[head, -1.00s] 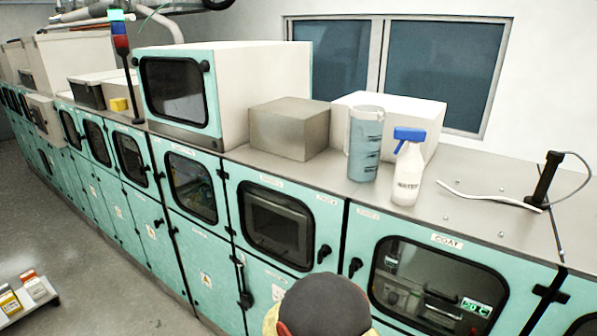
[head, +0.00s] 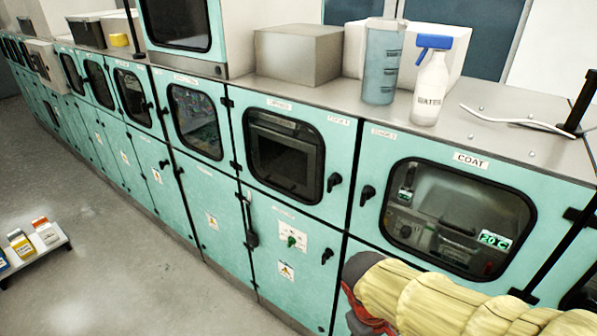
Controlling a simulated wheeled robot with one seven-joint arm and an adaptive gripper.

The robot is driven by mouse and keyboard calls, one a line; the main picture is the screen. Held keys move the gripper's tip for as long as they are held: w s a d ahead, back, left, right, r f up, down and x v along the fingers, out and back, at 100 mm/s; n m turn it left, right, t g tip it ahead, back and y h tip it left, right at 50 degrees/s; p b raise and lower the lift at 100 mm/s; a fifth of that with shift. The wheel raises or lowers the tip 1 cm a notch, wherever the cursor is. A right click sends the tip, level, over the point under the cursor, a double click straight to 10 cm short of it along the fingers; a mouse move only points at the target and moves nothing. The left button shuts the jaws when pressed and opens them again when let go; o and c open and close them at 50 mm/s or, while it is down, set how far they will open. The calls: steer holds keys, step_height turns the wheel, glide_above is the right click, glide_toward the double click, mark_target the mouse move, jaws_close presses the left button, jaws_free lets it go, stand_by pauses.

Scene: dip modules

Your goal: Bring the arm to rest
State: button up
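My arm (head: 430,296) shows at the lower right of the head view, in a ribbed yellow cover with a red and grey part at its left end. It lies in front of the teal cabinet doors, below the COAT window (head: 458,218). My gripper is not in view, so its opening and anything in it are hidden.
A row of teal cabinets (head: 206,205) runs along the wall. On its steel top stand a grey box (head: 300,54), a blue measuring jug (head: 380,62) and a WATER spray bottle (head: 430,88). A low shelf (head: 40,254) with small cartons stands at left. The grey floor (head: 130,270) is clear.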

steer(key=shift+s+d+r+m+t+y+b, duration=0.1)
steer(key=shift+s+d+m+t+y+b, duration=0.3)
steer(key=shift+m+t+b, duration=1.1)
steer(key=shift+s+d+f+m+t+y+b, duration=0.1)
steer(key=shift+s+d+m+t+y+b, duration=0.3)
steer(key=shift+b, duration=2.15)
steer(key=shift+s+d+r+m+t+y+b, duration=0.2)
steer(key=shift+s+m+t+y+b, duration=0.55)
steer(key=shift+b, duration=1.25)
steer(key=shift+w+f+m+h, duration=0.1)
steer(key=shift+w+m+h, duration=0.15)
steer(key=shift+w+m, duration=0.1)
